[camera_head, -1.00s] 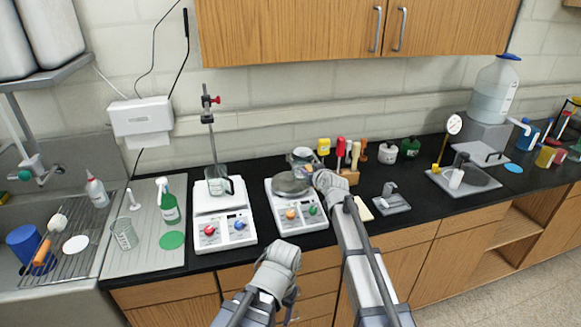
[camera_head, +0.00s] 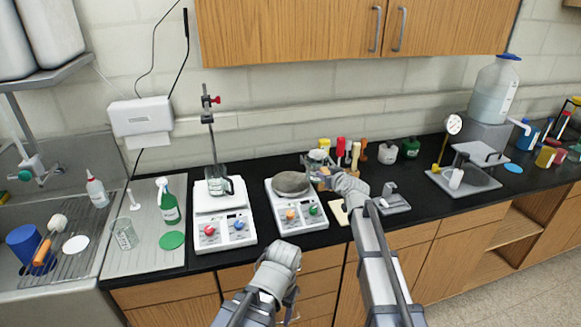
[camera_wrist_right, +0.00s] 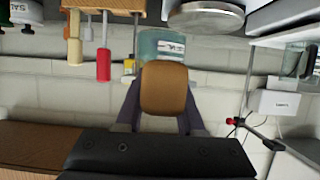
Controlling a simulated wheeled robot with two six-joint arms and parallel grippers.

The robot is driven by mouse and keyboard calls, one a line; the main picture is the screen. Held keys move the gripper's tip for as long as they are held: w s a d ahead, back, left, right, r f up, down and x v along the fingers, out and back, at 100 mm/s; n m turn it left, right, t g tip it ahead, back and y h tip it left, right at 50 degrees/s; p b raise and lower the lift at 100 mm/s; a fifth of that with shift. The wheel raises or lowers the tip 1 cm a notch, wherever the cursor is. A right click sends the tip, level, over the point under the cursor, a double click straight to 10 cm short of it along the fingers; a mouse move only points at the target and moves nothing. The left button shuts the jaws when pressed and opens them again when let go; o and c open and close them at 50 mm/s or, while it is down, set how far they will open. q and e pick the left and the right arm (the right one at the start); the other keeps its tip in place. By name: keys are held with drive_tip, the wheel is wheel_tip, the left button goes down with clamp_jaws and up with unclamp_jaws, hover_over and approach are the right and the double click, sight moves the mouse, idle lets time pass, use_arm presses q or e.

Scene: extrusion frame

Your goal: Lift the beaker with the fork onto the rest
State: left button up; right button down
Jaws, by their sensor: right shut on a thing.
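My right gripper (camera_head: 328,176) is shut on the brown handle of the fork (camera_wrist_right: 163,88). A clear beaker (camera_head: 317,157) with a pale label is at the fork's far end, off the counter and to the right of the right hot plate. It also shows beyond the handle in the right wrist view (camera_wrist_right: 162,44). The fork's prongs are mostly hidden, so I cannot tell how they meet the beaker. A cream flat pad (camera_head: 338,212) lies on the counter; I cannot tell whether it is the rest. My left gripper (camera_head: 280,256) is low in front of the counter, its fingers unclear.
The right hot plate (camera_head: 297,215) has a bare grey round top (camera_head: 291,183). The left hot plate (camera_head: 223,224) bears another beaker (camera_head: 218,186) by a clamp stand (camera_head: 210,130). Upright tools (camera_head: 347,150) stand behind my right gripper. A small grey stand (camera_head: 391,198) is to the right.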

drive_tip(key=s+d, duration=0.3)
drive_tip(key=d, duration=1.1)
drive_tip(key=shift+s, duration=0.25)
idle(1.0)
drive_tip(key=shift+f, duration=0.15)
idle(0.6)
drive_tip(key=shift+f+b, duration=6)
drive_tip(key=shift+b, duration=0.15)
drive_tip(key=shift+f+b, duration=0.55)
drive_tip(key=shift+f, duration=0.05)
